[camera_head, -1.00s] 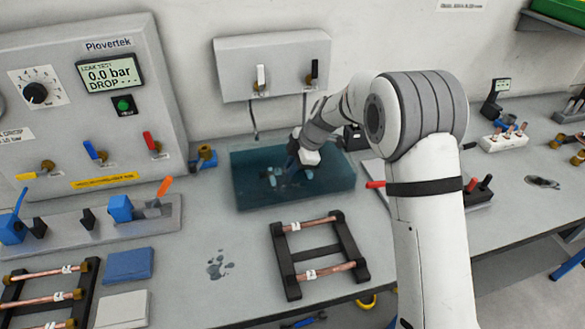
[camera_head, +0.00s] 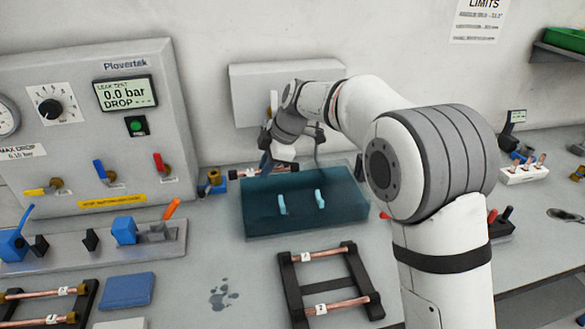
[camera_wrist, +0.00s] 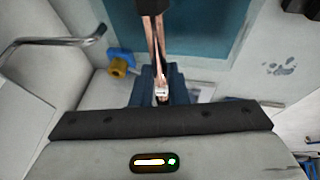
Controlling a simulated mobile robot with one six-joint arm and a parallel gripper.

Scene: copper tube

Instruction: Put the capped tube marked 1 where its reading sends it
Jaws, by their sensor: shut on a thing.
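My gripper (camera_head: 268,161) is shut on a copper tube (camera_head: 283,168) and holds it roughly level above the back edge of the water tank (camera_head: 256,220). A white label shows on the tube, but its number is too small to read. In the wrist view the tube (camera_wrist: 159,50) runs up from between the blue fingers (camera_wrist: 160,85); its far end is cut off. The tank holds dark teal water with two pale blue supports in it, and no tube lies on them. The leak tester display (camera_head: 126,93) reads 0.0 bar, with dashes after DROP.
A black rack (camera_head: 291,288) with two labelled copper tubes stands in front of the tank. Another rack (camera_head: 85,302) with brass-ended tubes is at lower left, beside a blue pad (camera_head: 127,291). A clamp fixture (camera_head: 95,241) lies before the tester. A LIMITS sheet (camera_head: 480,20) hangs behind.

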